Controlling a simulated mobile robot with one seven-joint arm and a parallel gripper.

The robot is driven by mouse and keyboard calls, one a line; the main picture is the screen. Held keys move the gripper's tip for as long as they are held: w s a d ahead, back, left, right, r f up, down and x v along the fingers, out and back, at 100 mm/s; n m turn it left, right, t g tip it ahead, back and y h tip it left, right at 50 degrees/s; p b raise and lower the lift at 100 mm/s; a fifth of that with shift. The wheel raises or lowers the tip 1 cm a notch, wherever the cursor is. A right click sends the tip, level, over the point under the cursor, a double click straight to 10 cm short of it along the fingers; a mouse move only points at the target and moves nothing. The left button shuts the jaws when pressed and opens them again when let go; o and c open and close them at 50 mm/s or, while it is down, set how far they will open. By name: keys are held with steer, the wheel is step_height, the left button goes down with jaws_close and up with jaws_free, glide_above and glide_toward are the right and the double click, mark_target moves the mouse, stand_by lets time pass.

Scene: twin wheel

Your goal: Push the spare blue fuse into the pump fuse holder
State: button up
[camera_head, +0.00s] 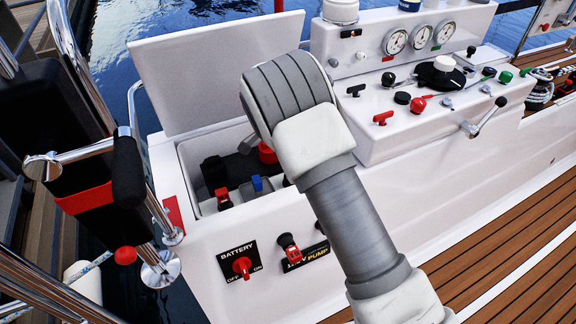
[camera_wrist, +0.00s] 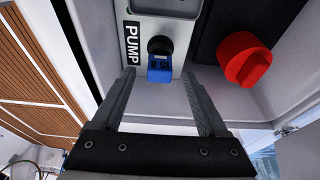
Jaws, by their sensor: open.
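In the wrist view the blue fuse (camera_wrist: 160,68), with pale markings on its face, sits at the black round pump fuse holder (camera_wrist: 160,46) beside the PUMP label (camera_wrist: 132,43). Part of the holder shows above the fuse; how deep the fuse sits I cannot tell. My gripper (camera_wrist: 159,74) is open, one finger on each side of the fuse, with visible gaps. In the head view a small blue piece (camera_head: 257,183), likely this fuse, shows inside the open locker. My arm covers part of the locker there, and I cannot make out the fingers clearly.
A red knob (camera_wrist: 246,60) stands close to the right finger. The locker lid (camera_head: 215,75) is raised behind. A red battery switch (camera_head: 242,266) and a red pump switch (camera_head: 289,246) are on the front panel. A chrome rail with a black grip (camera_head: 128,175) stands left.

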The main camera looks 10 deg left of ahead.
steer(key=p+v, duration=0.3)
steer(key=v, duration=1)
steer(key=shift+p, duration=0.35)
steer(key=shift+d+r, duration=0.1)
steer(key=shift+r, duration=0.05)
steer(key=s+d+r+n+y, duration=0.1)
steer(key=s+d+r+n, duration=0.15)
steer(key=d+r, duration=0.65)
steer(key=s+d+r+n+y, duration=0.2)
steer(key=s+d+r, duration=0.2)
steer(key=d+r, duration=0.5)
steer(key=s+d+r+n+t, duration=0.25)
steer(key=s+d, duration=0.35)
steer(key=s, duration=0.4)
steer(key=s+d+r+n+t, duration=0.1)
steer(key=s+d+n, duration=0.2)
steer(key=s+d, duration=0.55)
step_height(320, 180, up, 22)
steer(key=s+a+p, duration=0.2)
steer(key=p, duration=2)
steer(key=shift+n+p, duration=0.3)
steer(key=shift+p, duration=0.05)
steer(key=shift+s+d, duration=0.1)
